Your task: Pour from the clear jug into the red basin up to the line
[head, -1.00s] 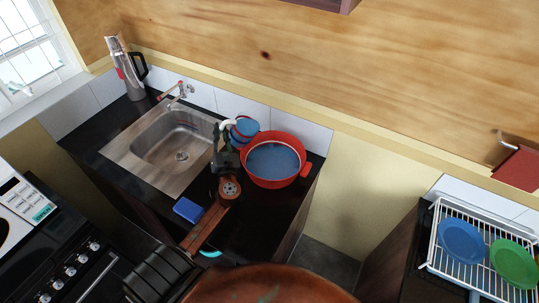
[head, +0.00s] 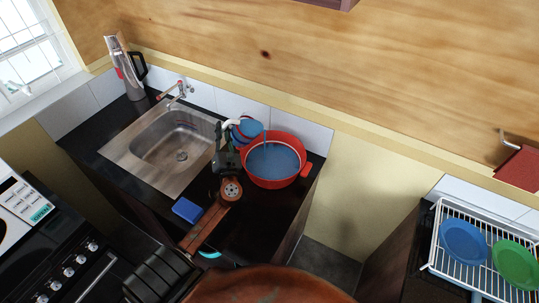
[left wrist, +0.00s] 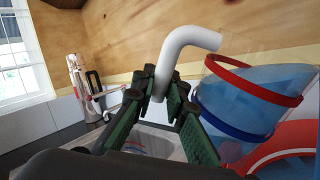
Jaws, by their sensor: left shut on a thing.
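The clear jug (head: 244,131) holds blue liquid and has a red band and a blue band; it is tilted toward the basin. A blue stream runs from its lip into the red basin (head: 306,170), which holds a wide pool of blue liquid. My left gripper (head: 225,140) is shut on the jug's white handle, left of the basin. In the left wrist view the jug (left wrist: 240,95) hangs right of the fingers, and the gripper (left wrist: 163,95) clasps the handle. My right gripper is not in view.
A steel sink (head: 150,170) lies left of the basin. A silver flask (head: 128,70) stands in the back corner. A blue sponge (head: 187,209) lies on the black counter near my arm. A dish rack (head: 440,250) with plates stands at the right, across a gap.

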